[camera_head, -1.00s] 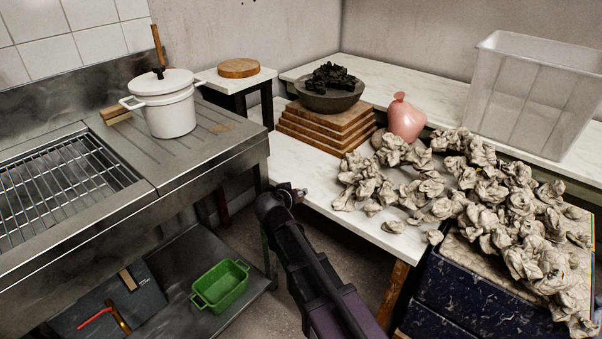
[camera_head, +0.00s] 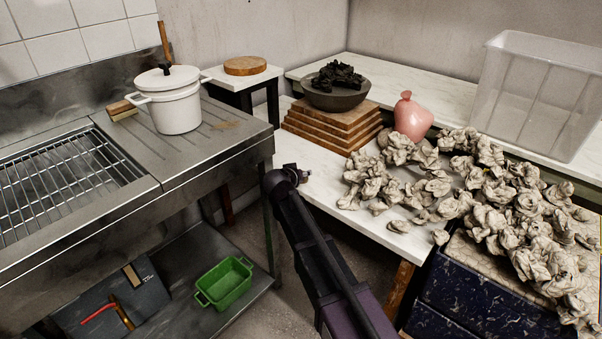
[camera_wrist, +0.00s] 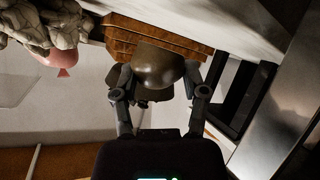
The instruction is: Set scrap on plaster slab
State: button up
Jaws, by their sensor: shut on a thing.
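Several crumpled grey clay scraps (camera_head: 525,205) lie heaped on the right, across a white-topped table (camera_head: 325,185) and a patterned pad on dark blue boxes. My gripper (camera_head: 297,173) is over the left edge of that table, left of the heap, and looks small there. In the wrist view my gripper (camera_wrist: 160,80) has its fingers apart around a rounded grey-brown shape. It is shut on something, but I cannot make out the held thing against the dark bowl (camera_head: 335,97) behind. I cannot single out a plaster slab for certain.
The bowl, with black lumps, stands on stacked wooden boards (camera_head: 330,130). A pink vase-like thing (camera_head: 412,118) stands to their right, near a clear bin (camera_head: 540,95). A white pot (camera_head: 178,108) stands on the steel counter (camera_head: 215,150). The table's front left is bare.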

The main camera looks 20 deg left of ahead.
jog(key=w, duration=0.1)
jog(key=w+a, duration=0.1)
jog(key=w, duration=0.3)
jog(key=shift+w+a+f, duration=0.2)
jog(key=shift+a+f, duration=0.05)
jog(key=shift+a, duration=0.15)
jog(key=shift+w, duration=0.1)
jog(key=shift+w+a, duration=0.15)
jog(key=shift+w, duration=0.1)
jog(key=shift+w+f+b, duration=0.3)
jog(key=shift+f+b, duration=0.35)
jog(key=shift+b, duration=0.2)
jog(key=shift+f+b, duration=1.2)
jog(key=o, duration=1.2)
jog(key=shift+r, duration=0.1)
